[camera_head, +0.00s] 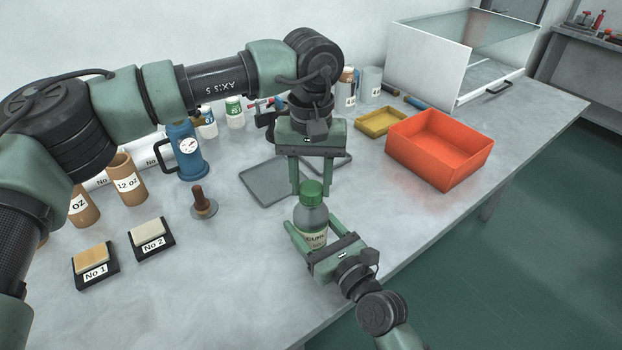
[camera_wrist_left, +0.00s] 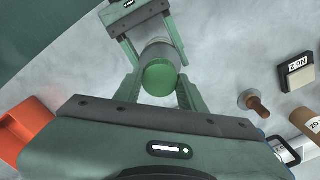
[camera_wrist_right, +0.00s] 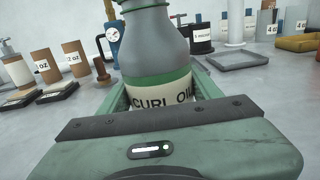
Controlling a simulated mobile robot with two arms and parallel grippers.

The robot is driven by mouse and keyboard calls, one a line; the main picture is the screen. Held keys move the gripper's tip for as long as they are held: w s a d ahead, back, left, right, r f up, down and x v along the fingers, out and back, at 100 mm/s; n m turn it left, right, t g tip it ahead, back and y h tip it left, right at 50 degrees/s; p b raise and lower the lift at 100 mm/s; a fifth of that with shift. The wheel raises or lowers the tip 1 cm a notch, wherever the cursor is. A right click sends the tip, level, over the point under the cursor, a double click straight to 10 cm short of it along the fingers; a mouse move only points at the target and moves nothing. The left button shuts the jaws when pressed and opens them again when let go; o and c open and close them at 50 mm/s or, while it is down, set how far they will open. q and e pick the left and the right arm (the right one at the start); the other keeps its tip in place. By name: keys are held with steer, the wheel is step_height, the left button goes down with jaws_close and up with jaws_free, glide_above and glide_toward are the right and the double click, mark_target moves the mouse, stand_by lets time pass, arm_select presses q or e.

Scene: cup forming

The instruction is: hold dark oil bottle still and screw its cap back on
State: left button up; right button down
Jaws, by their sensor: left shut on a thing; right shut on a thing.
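The dark grey oil bottle (camera_head: 311,219) stands upright near the table's front edge, with a pale label and a green band that show in the right wrist view (camera_wrist_right: 157,55). My right gripper (camera_head: 313,230) is shut around its body from the front. The green cap (camera_head: 312,191) sits at the top of the bottle, in line with it. My left gripper (camera_head: 312,184) points straight down and is shut on the cap, which shows between its fingers in the left wrist view (camera_wrist_left: 159,76). The bottle's mouth and thread are hidden, so I cannot tell how tightly the cap is seated.
A grey tray (camera_head: 268,184) lies just behind the bottle. A wooden-handled tamper (camera_head: 204,205) and two sample blocks (camera_head: 95,262) are to the left. An orange bin (camera_head: 438,150) and a yellow tray (camera_head: 380,122) stand to the right. The table front left of the bottle is clear.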

arm_select(q)
steer(key=m, duration=0.4)
steer(key=shift+m, duration=0.3)
steer(key=m, duration=0.5)
steer(key=o, duration=1.3)
steer(key=shift+r, duration=2.25)
steer(key=shift+c, duration=0.4)
